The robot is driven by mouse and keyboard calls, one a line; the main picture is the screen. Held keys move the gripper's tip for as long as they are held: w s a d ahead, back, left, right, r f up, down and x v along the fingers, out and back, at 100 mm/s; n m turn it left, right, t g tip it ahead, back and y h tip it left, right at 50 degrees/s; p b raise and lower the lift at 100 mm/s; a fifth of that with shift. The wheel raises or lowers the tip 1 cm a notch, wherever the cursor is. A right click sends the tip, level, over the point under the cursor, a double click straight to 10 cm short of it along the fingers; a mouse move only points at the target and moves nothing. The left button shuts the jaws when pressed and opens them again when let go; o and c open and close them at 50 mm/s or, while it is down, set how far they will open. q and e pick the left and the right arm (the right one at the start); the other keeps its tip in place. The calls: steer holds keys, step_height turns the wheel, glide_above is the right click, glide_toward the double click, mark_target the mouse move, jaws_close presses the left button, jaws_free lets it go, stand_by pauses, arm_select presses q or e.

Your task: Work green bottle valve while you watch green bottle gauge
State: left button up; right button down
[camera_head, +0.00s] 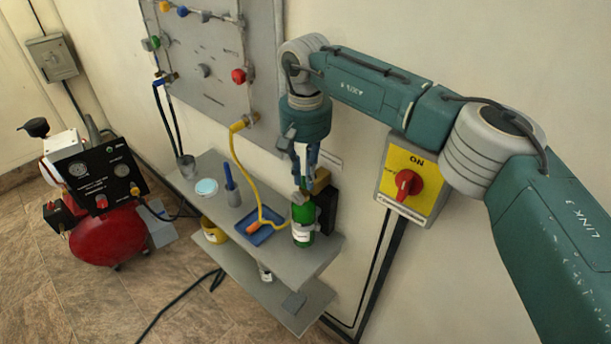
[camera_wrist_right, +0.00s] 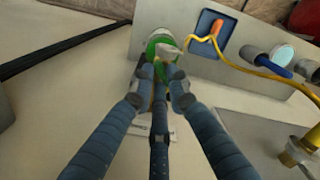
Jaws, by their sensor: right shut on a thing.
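The green bottle (camera_head: 302,218) stands upright on the grey shelf, with a white label low on its body. My right gripper (camera_head: 302,182) comes down from above and is shut on the valve at the bottle's top. In the right wrist view the gripper fingers (camera_wrist_right: 172,88) close around the valve, and the green bottle (camera_wrist_right: 160,44) shows just beyond them. A brass-coloured part (camera_head: 321,181) sits beside the bottle top; I cannot tell if it is the gauge. No gauge dial can be read here. My left gripper is not in view.
The shelf (camera_head: 318,252) also holds a blue tray (camera_head: 262,235) with an orange-handled item, a yellow hose (camera_head: 240,165) and a blue item. A yellow switch box (camera_head: 411,180) is on the wall at right. A red compressor (camera_head: 105,235) stands at left.

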steer(key=m+b, duration=0.1)
steer(key=m, duration=0.2)
steer(key=shift+m, duration=0.3)
steer(key=m+b, duration=0.1)
steer(key=m, duration=0.3)
steer(key=shift+s+m, duration=0.1)
steer(key=shift+m, duration=0.3)
steer(key=shift+r, duration=0.1)
steer(key=c, duration=1.7)
jaws_free()
step_height(320, 180, up, 12)
